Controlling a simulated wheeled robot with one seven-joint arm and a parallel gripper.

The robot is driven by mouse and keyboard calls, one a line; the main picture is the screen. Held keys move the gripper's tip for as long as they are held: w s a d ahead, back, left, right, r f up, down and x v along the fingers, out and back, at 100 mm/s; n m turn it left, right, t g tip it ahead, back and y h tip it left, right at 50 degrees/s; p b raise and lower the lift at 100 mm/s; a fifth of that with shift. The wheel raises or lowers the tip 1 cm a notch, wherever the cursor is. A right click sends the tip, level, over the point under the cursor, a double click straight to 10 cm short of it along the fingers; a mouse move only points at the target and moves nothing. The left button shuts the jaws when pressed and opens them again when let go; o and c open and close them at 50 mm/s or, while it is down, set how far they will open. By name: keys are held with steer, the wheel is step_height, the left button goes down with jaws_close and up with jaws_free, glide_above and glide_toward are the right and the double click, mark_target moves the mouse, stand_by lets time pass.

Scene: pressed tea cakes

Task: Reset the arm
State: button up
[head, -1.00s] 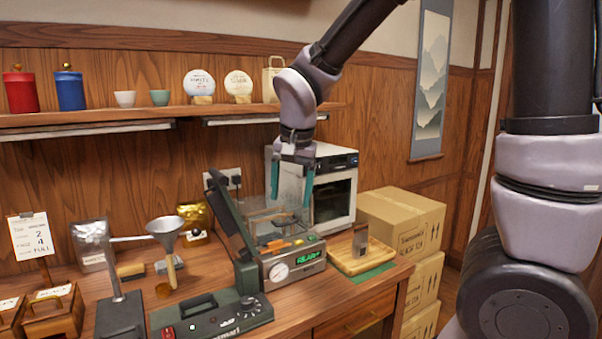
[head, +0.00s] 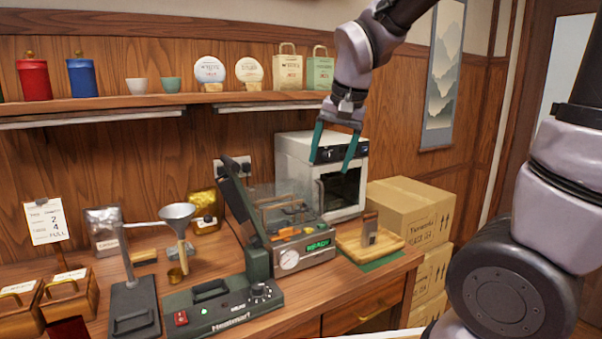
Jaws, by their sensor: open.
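My gripper (head: 332,161) hangs from my arm at the upper middle of the head view, its two teal fingers spread apart with nothing between them. It points down in front of the white oven-like box (head: 296,160), above the table. The green press machine (head: 256,232) stands below and to the left, with its lid raised and a lit green display. My gripper appears clear of both.
A wooden tray (head: 350,246) with a small upright block lies on the table's right end. Cardboard boxes (head: 412,205) are stacked to the right. A funnel stand (head: 132,290) is on the left. A shelf (head: 130,103) with bags and jars runs behind.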

steer(key=s+d+r+t, duration=0.1)
steer(key=s+d+r, duration=0.2)
steer(key=d, duration=0.3)
steer(key=s+d+r+t, duration=0.2)
steer(key=s+d+r, duration=0.2)
steer(key=s+d, duration=0.1)
steer(key=shift+s+d+t, duration=0.3)
steer(key=shift+d, duration=0.35)
